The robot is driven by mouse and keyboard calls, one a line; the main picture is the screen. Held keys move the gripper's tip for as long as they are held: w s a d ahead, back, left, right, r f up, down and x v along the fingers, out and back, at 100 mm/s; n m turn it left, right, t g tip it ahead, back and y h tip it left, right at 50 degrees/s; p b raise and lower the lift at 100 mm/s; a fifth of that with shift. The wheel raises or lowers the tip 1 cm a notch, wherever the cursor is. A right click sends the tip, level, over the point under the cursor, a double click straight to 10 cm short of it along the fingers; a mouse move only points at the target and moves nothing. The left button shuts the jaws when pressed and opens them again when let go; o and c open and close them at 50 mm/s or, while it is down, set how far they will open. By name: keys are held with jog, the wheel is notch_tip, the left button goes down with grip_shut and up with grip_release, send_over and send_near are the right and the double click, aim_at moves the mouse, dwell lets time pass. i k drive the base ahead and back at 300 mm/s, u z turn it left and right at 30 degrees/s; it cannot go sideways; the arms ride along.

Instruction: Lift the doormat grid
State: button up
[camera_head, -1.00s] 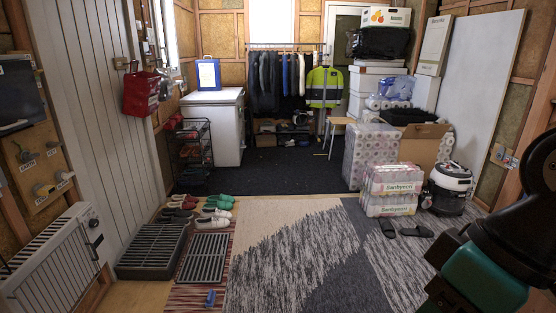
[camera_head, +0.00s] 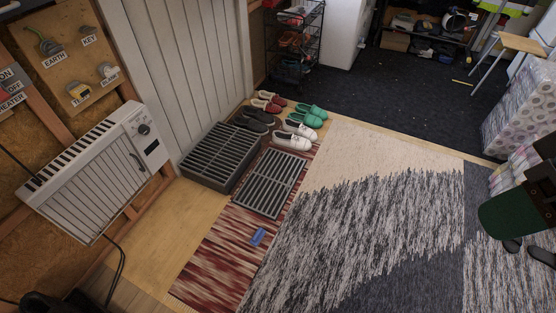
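A flat dark grey slatted grid (camera_head: 270,183) lies on the red striped runner, with its far end close to the white slip-on shoes. Left of it stands a deeper dark box with a slatted top (camera_head: 221,156), on the wooden floor near the white panelled wall. I cannot tell from the picture alone which of the two is called the doormat grid. Nothing covers either one. A dark and green part of my arm shows at the right edge, well apart from both. My gripper's fingers are not in view.
Several pairs of shoes (camera_head: 292,136) stand just beyond the grids. A blue object (camera_head: 258,237) lies on the red runner (camera_head: 215,262). A white heater (camera_head: 97,172) hangs on the left wall. The large patterned rug (camera_head: 350,230) is mostly clear.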

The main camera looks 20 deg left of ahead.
aim_at(271, 177)
jog(key=u, duration=0.45)
jog(key=i, duration=1.55)
jog(key=u, duration=0.5)
